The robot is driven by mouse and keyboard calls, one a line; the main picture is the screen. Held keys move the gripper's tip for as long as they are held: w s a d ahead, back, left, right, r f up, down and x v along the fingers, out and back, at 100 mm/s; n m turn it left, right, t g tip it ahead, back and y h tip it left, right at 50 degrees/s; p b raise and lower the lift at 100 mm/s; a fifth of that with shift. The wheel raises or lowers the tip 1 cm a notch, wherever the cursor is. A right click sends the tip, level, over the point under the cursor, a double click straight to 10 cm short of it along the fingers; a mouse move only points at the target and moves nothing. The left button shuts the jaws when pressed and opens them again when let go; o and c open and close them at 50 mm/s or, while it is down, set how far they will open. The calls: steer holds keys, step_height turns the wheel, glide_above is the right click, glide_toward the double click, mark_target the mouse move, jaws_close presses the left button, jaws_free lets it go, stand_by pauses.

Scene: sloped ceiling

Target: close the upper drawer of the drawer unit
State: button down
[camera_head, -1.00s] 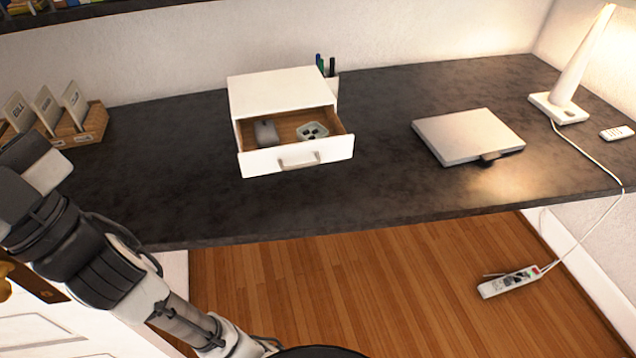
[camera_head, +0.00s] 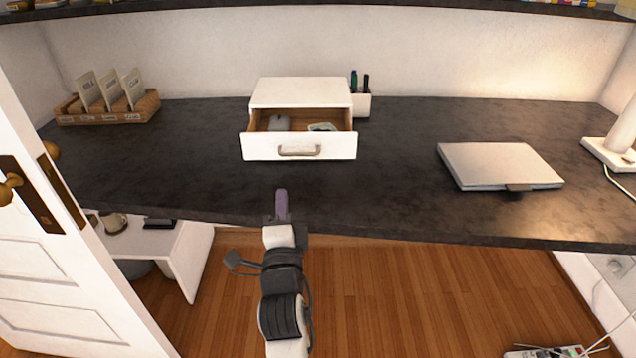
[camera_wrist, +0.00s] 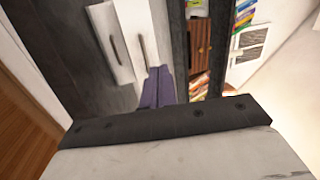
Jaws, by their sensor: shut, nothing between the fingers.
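The white drawer unit (camera_head: 300,92) stands at the back of the dark desk. Its drawer (camera_head: 300,147) is pulled out toward me, with a curved handle (camera_head: 299,151) on its front. A grey mouse (camera_head: 279,124) and a pale item (camera_head: 322,127) lie inside. My gripper (camera_head: 281,192) has its purple fingers together, empty, over the desk's front part. It is in front of the drawer front, slightly left of the handle, and apart from it. In the tilted wrist view, the purple fingers (camera_wrist: 158,88) show below white panels of the unit (camera_wrist: 108,42) with two handles.
A pen holder (camera_head: 361,105) stands beside the unit. A closed laptop (camera_head: 500,165) lies to the right, near a white lamp (camera_head: 612,150). A wooden card box (camera_head: 108,114) is at the back left. A white door (camera_head: 50,240) stands at the left. Desk around the drawer is clear.

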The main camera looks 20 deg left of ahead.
step_height(320, 180, down, 3)
steer(key=d+m+h, duration=0.1)
steer(key=d, duration=0.2)
steer(key=p, duration=0.5)
glide_toward(298, 155)
steer(key=x, duration=0.6)
steer(key=shift+w+a+r, duration=0.1)
steer(key=shift+w+r, duration=0.05)
steer(key=shift+w, duration=0.25)
